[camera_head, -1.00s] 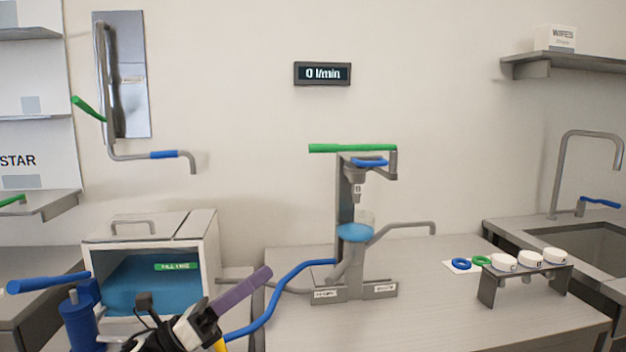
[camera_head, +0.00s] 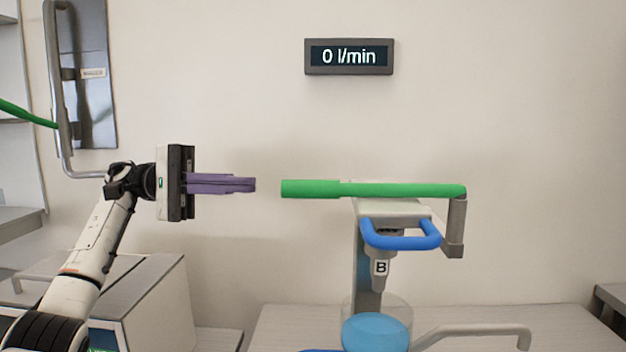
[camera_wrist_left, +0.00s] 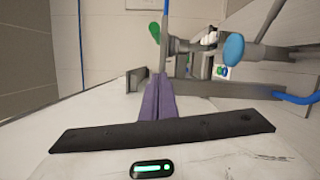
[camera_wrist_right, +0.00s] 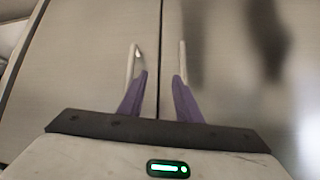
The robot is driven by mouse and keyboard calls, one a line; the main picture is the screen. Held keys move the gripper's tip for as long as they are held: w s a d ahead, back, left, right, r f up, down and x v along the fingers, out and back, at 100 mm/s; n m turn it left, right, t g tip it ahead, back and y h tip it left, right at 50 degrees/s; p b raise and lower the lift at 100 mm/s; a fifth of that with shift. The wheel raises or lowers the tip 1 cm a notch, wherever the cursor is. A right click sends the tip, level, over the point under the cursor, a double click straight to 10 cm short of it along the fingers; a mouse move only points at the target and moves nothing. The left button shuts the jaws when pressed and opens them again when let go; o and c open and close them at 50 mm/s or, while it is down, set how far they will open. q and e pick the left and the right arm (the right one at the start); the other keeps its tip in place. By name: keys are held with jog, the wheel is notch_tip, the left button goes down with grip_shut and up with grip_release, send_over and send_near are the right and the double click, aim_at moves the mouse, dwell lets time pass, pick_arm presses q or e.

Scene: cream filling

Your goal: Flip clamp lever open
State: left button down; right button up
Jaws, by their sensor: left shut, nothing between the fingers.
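The clamp lever is a long green handle (camera_head: 372,190). It lies level across the top of the grey filling stand (camera_head: 368,275), hinged to a grey bracket (camera_head: 455,228) at its right end. My left gripper (camera_head: 254,185) is shut and empty, its purple fingers pointing right. In the head view they appear level with the lever's free left end, with a small gap between. In the left wrist view the shut fingers (camera_wrist_left: 159,82) point toward the green lever end (camera_wrist_left: 154,32). My right gripper (camera_wrist_right: 160,75) is open and empty, seen only in its wrist view.
A blue loop handle (camera_head: 400,243) and a nozzle marked B sit below the lever, above a blue-filled bowl (camera_head: 376,333). A display (camera_head: 349,56) on the wall reads 0 l/min. Two cabinet handles (camera_wrist_right: 131,62) are in front of my right gripper.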

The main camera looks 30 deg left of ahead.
aim_at(291, 188)
pick_arm(q)
jog(key=d, duration=0.7)
jog(key=d+r, duration=0.1)
jog(key=d, duration=0.3)
jog(key=shift+s, duration=0.35)
jog(key=shift+s+d+r, duration=0.2)
jog(key=shift+s+d, duration=0.1)
jog(key=shift+s, duration=0.35)
